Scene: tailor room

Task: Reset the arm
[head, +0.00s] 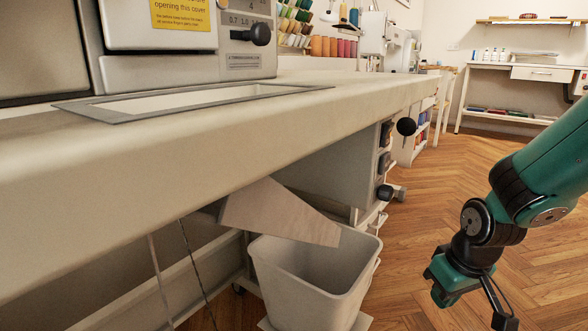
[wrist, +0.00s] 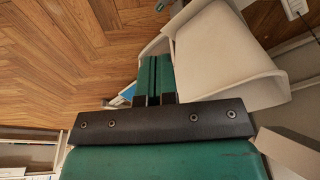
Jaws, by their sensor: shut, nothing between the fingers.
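My arm (head: 545,180) hangs down at the right of the head view, clear of the table, over the wooden floor. My gripper (wrist: 155,60) shows in the wrist view as two green fingers side by side, closed together with nothing held. In the head view the arm's end is low, to the right of the grey bin (head: 275,265) and apart from it.
A long pale worktable (head: 200,155) with a machine fills the left. A grey chute (head: 280,212) slopes towards the bin below it. Knobs (head: 406,126) stick out from the table's side. Open wooden floor (head: 430,200) lies around the arm; a white desk (head: 515,75) stands far back.

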